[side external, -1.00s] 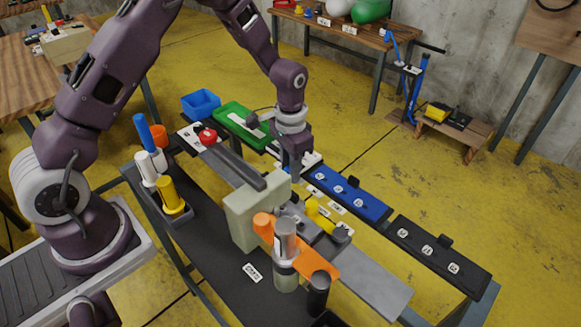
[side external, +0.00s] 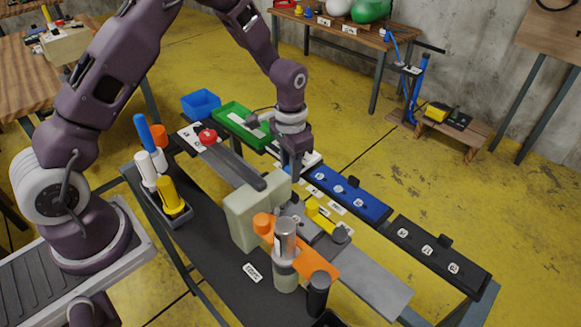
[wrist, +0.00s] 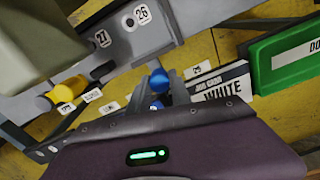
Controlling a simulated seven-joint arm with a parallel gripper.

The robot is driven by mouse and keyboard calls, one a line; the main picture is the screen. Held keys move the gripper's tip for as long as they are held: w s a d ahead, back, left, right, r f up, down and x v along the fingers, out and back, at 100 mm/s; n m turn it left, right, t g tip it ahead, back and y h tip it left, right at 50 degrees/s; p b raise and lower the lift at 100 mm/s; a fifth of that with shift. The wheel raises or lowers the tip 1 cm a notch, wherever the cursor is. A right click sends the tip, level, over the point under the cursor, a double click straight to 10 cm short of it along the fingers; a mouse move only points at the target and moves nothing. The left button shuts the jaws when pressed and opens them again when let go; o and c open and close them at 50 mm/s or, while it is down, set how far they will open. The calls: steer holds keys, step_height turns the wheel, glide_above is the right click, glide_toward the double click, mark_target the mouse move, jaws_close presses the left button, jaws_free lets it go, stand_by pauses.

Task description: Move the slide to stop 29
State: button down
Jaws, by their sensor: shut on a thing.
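My gripper (side external: 294,174) points down beside the cream block (side external: 246,218), over the far side of the bench. In the wrist view its fingers (wrist: 164,90) are close together, shut around a small blue round-ended piece (wrist: 159,82). A second blue round piece (wrist: 157,105) shows just below it. I cannot tell how the blue piece joins the slide. A grey metal plate (wrist: 120,40) beside the fingers carries stop labels 26 and 27 next to dark holes. A long grey bar (side external: 228,163) runs to the cream block.
A white-labelled tray (wrist: 222,85) and a green tray (wrist: 285,55) lie close to the fingers. Blue (side external: 350,195) and black (side external: 440,258) trays line the far edge. A silver cylinder (side external: 285,240) and an orange arm (side external: 318,262) stand in front. A yellow handle (side external: 318,212) is nearby.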

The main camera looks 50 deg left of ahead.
stand_by(0.4)
steer(key=a, duration=0.6)
steer(key=shift+a, duration=0.25)
steer(key=c, duration=1.2)
jaws_free()
steer(key=shift+a, duration=0.1)
steer(key=shift+o, duration=0.2)
step_height(320, 180, up, 7)
